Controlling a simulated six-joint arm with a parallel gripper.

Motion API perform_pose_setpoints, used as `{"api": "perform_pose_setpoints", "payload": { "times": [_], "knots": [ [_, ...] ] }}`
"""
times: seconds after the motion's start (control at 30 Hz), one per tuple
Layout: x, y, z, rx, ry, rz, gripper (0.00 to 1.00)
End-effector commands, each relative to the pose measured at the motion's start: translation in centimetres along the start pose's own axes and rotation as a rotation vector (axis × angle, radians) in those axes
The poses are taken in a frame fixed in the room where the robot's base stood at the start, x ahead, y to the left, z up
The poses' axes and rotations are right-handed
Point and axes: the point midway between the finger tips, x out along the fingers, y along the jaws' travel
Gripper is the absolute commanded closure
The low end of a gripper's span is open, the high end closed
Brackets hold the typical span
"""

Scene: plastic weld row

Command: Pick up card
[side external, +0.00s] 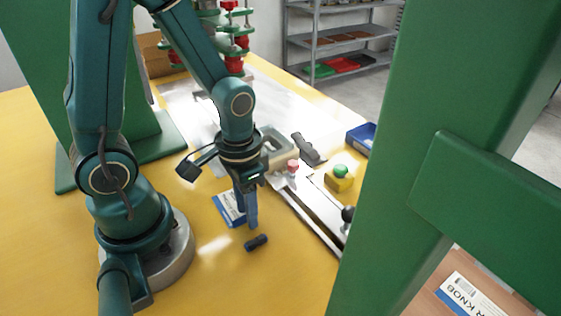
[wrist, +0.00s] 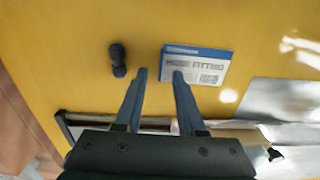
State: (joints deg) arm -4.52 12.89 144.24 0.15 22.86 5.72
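A white card with a blue edge and printed text (side external: 229,208) lies flat on the yellow table (side external: 215,275), partly hidden by my gripper in the side view. In the wrist view the card (wrist: 205,66) is up and to the right of the fingertips. My gripper (side external: 250,222) points down near the card. In the wrist view its two fingers (wrist: 158,73) are apart with nothing between them. The right fingertip overlaps the card's lower left part in that view; I cannot tell whether it touches.
A dark dumbbell-shaped part (side external: 256,242) lies close to my fingertips and shows left of them in the wrist view (wrist: 117,60). A metal rail (side external: 310,215), a yellow block with a green button (side external: 339,180) and a blue bin (side external: 361,138) stand beyond. A green post (side external: 440,130) fills the right foreground.

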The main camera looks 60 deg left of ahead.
Motion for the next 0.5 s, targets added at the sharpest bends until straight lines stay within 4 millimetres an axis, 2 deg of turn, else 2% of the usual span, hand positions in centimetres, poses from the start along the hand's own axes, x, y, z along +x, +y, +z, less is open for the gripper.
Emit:
{"api": "perform_pose_setpoints", "payload": {
  "times": [0.3, 0.37, 0.4, 0.5],
  "knots": [
    [0.2, 0.0, 0.02, 0.0, 0.0, 0.0, 0.61],
    [0.19, 0.0, 0.02, 0.0, 0.0, 0.0, 0.84],
    [0.19, 0.0, 0.02, 0.0, 0.0, 0.0, 0.99],
    [0.19, 0.0, 0.02, 0.0, 0.0, 0.0, 1.0]
  ]
}}
